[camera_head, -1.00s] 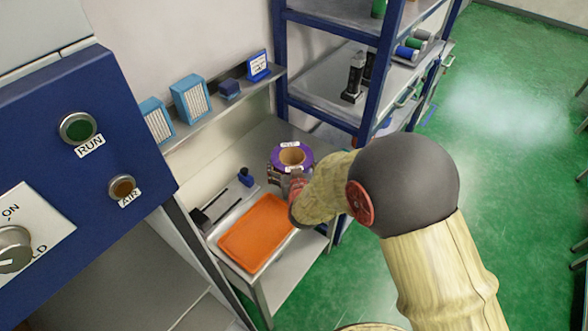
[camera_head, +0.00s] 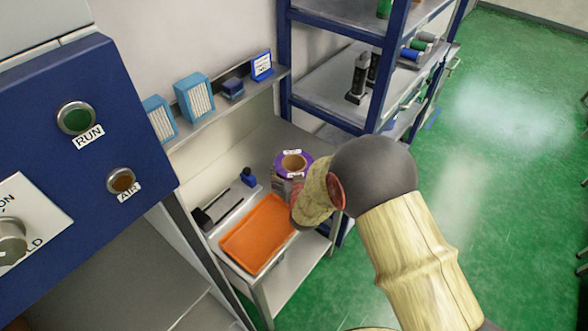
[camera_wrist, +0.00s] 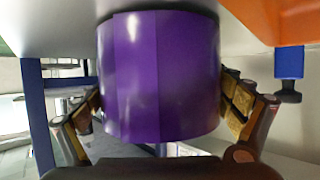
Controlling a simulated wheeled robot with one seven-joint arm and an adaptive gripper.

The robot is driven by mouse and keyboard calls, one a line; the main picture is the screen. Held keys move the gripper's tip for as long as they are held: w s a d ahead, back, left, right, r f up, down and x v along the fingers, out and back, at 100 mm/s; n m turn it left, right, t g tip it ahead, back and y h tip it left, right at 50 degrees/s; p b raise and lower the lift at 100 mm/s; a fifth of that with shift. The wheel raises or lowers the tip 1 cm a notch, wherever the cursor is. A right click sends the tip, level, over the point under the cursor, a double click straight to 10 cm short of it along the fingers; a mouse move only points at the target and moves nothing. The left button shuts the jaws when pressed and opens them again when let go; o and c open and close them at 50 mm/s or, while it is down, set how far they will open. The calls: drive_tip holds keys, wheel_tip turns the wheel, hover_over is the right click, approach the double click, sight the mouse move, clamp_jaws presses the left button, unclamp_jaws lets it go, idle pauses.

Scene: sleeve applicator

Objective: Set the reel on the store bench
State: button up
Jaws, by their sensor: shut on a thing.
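The purple reel (camera_head: 281,171), with an open tan core and white labels, is upright at the back right of the steel bench (camera_head: 292,275). My gripper (camera_head: 291,187) is shut on the reel from the front. The wrist view, which looks upside down, shows the reel (camera_wrist: 158,80) between my two fingers (camera_wrist: 165,110), one on each side. The reel's base is close to the bench top; I cannot tell if it touches.
An orange tray (camera_head: 256,234) lies on the bench left of the reel. A small blue-handled item (camera_head: 248,177) stands behind it. A wall shelf (camera_head: 232,96) with blue boxes is above. A blue-framed rack (camera_head: 376,75) stands close at the right.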

drive_tip(key=shift+w+r, duration=0.1)
drive_tip(key=o, duration=1.8)
drive_tip(key=shift+c, duration=0.2)
drive_tip(key=shift+f, duration=0.2)
